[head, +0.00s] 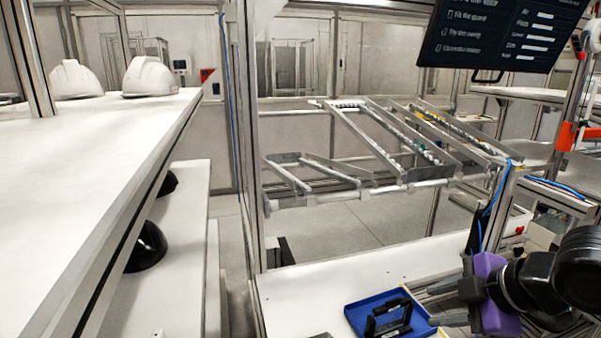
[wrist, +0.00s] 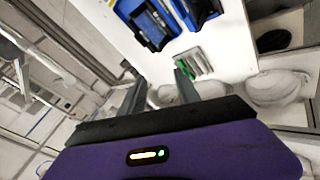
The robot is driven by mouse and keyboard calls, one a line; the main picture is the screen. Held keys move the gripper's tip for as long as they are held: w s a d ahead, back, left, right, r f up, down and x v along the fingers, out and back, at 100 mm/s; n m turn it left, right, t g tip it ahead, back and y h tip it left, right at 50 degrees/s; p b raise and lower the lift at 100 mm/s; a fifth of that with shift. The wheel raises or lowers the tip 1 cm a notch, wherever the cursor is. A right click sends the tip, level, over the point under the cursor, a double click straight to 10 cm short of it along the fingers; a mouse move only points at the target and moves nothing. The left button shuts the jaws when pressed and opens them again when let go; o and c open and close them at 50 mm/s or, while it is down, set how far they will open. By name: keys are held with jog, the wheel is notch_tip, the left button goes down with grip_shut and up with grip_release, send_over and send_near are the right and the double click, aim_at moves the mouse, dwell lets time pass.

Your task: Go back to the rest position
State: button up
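My gripper (head: 440,304) is at the lower right of the head view, with its purple body and grey fingers reaching left over the white workbench. In the wrist view the two grey fingers (wrist: 160,88) stand apart with nothing held between them. The gripper is open and empty. A blue tray (head: 356,322) with a black-framed item (head: 388,318) in it lies on the bench, left of the fingers. The blue tray (wrist: 128,8) also shows beyond the fingertips in the wrist view.
White helmet shells (head: 150,77) stand on the white shelf (head: 90,165) at left; dark shells (head: 150,246) sit on the level below. A metal roller rack (head: 385,140) rises behind the workbench (head: 300,290). A dark screen (head: 500,35) hangs at upper right.

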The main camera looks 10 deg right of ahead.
jog(key=w+a+r+m+t+y, duration=0.3)
jog(key=w+a+r+t, duration=0.35)
jog(key=r, duration=0.35)
notch_tip(320, 180, up, 8)
jog(key=s+m+t+h, duration=0.1)
jog(key=m+t+h, duration=0.2)
jog(key=m+t, duration=0.55)
jog(key=s+a+f+m+g, duration=0.1)
jog(key=s+a+f+g, duration=0.1)
jog(key=s+f, duration=0.8)
jog(key=s+a+f+g+h, duration=0.1)
jog(key=s+a+f+g, duration=0.2)
jog(key=s+f, duration=0.7)
jog(key=s+a+f+m+g+h, duration=0.1)
jog(key=s+a+f+g, duration=0.1)
jog(key=s+f, duration=0.8)
jog(key=s+a, duration=0.1)
jog(key=s, duration=0.6)
jog(key=shift+s+m+g, duration=0.35)
jog(key=shift+s+g, duration=0.05)
